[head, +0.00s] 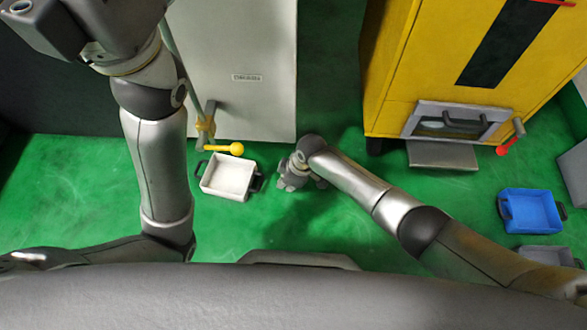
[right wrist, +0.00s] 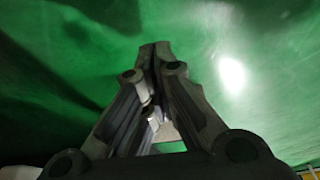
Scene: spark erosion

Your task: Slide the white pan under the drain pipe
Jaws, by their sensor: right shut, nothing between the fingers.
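The white pan (head: 228,177) sits on the green floor in front of the grey cabinet, with a dark handle on its left and right sides. The drain pipe (head: 203,133) comes off the cabinet front just behind the pan's left rear corner. Its yellow-ball lever (head: 236,148) reaches over near the pan's rear edge. My right gripper (head: 284,186) is low over the floor, just right of the pan's right handle. It is shut and empty; its closed fingers also show in the right wrist view (right wrist: 155,50). My left arm rises at the left; its fingertips are not seen.
The grey cabinet (head: 240,60) stands behind the pan. A yellow machine (head: 400,60) with a red-knobbed lever (head: 503,150) stands at the right. A blue pan (head: 532,211) and a grey pan (head: 548,254) lie at the far right. The floor right of my gripper is clear.

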